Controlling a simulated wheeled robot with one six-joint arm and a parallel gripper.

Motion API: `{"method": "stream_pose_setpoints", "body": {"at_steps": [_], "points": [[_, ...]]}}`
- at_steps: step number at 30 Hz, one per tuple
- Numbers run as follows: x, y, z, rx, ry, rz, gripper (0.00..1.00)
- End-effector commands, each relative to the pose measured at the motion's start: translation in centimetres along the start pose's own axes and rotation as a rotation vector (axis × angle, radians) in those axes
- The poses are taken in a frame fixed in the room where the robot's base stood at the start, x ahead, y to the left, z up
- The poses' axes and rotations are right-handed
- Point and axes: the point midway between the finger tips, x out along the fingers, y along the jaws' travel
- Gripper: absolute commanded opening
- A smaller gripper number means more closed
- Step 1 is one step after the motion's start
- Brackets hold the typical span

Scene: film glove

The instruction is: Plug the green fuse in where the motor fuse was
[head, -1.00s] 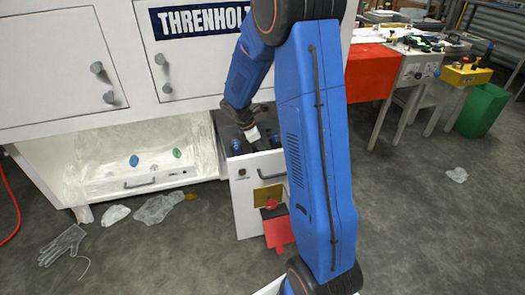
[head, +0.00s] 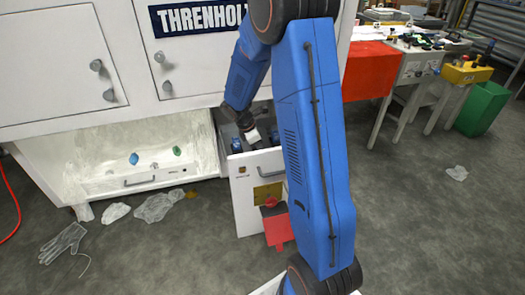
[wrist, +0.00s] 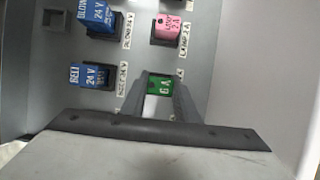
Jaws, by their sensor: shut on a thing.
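The green fuse (wrist: 160,84), marked "6 A", sits between the fingertips of my gripper (wrist: 158,92) in the wrist view. My gripper is shut on it, with one finger on each side. The fuse is against or just above the fuse panel (wrist: 200,75); I cannot tell whether it is seated. A socket below it is hidden by fuse and fingers. In the head view my gripper (head: 251,135) is low inside the open drawer (head: 243,200), and the fuse cannot be made out there.
Beside it are a blue fuse (wrist: 90,76), another blue fuse (wrist: 98,18) and a pink fuse (wrist: 167,28). An empty square socket (wrist: 53,20) shows at upper left. A blue piece (head: 133,159) and a green piece (head: 177,151) lie in the hood. A glove (head: 63,243) lies on the floor.

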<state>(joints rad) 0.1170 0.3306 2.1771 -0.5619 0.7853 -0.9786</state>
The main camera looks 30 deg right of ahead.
Motion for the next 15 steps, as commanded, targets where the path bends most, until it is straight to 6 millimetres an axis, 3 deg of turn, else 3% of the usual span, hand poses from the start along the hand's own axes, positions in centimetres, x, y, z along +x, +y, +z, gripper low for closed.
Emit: {"method": "stream_pose_setpoints", "body": {"at_steps": [15], "points": [[1.01, -0.03, -0.41, 0.0, 0.0, -0.002, 0.01]]}}
